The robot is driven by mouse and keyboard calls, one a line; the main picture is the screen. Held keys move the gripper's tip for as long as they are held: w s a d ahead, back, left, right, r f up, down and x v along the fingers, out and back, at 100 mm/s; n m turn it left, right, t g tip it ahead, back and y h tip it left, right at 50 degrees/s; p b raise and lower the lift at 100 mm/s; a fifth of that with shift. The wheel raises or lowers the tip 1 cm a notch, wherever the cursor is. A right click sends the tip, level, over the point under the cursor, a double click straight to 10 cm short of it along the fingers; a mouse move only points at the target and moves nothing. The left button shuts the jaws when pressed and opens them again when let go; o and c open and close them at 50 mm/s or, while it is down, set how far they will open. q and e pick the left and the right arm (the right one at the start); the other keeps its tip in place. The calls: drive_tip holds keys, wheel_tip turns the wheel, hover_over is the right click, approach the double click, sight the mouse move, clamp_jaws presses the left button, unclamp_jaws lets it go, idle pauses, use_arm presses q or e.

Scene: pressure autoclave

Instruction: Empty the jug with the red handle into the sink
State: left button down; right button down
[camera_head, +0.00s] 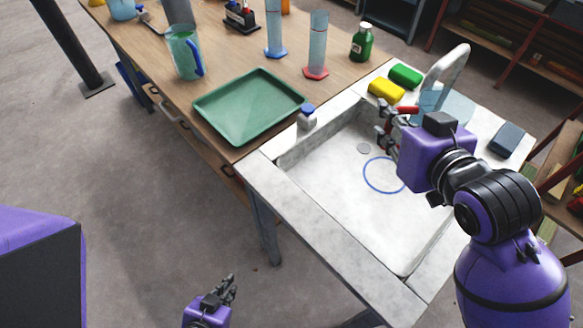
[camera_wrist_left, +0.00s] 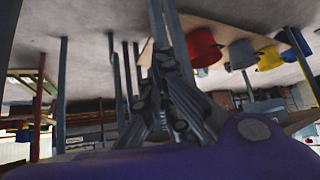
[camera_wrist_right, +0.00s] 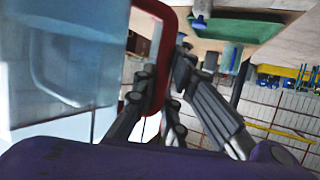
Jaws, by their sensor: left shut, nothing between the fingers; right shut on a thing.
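The clear, bluish jug (camera_head: 432,100) is at the back right of the sink (camera_head: 330,200), near the tap, partly hidden by my right gripper. Its red handle (camera_head: 407,110) shows beside the fingers. My right gripper (camera_head: 385,122) is shut on this handle. In the right wrist view the jug (camera_wrist_right: 60,75) fills the left side and the handle (camera_wrist_right: 150,60) passes between the fingers. I cannot tell its tilt or whether liquid is inside. My left gripper (camera_head: 228,288) is shut and empty, low in front of the sink, above the floor.
A curved tap (camera_head: 450,62) stands behind the sink. Yellow (camera_head: 386,89) and green (camera_head: 405,76) sponges and a small bottle (camera_head: 307,117) sit on its rim. A blue ring (camera_head: 384,190) shows on the basin floor. Left are a green tray (camera_head: 250,105) and a blue-handled jug (camera_head: 184,55).

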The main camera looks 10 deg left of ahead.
drive_tip(key=s+a+f+n+g+y, duration=0.3)
drive_tip(key=s+a, duration=0.5)
drive_tip(key=s, duration=0.4)
drive_tip(key=s+a+f+n+g+y+p, duration=0.1)
drive_tip(key=s+a+f+n+g+y, duration=0.2)
drive_tip(key=s+a, duration=0.5)
drive_tip(key=s+f+n+g, duration=0.1)
drive_tip(key=s+f+n, duration=0.1)
drive_tip(key=s, duration=0.2)
drive_tip(key=shift+s+a+f+y, duration=0.15)
drive_tip(key=shift+a+f+y, duration=0.05)
drive_tip(key=shift+a+y, duration=0.1)
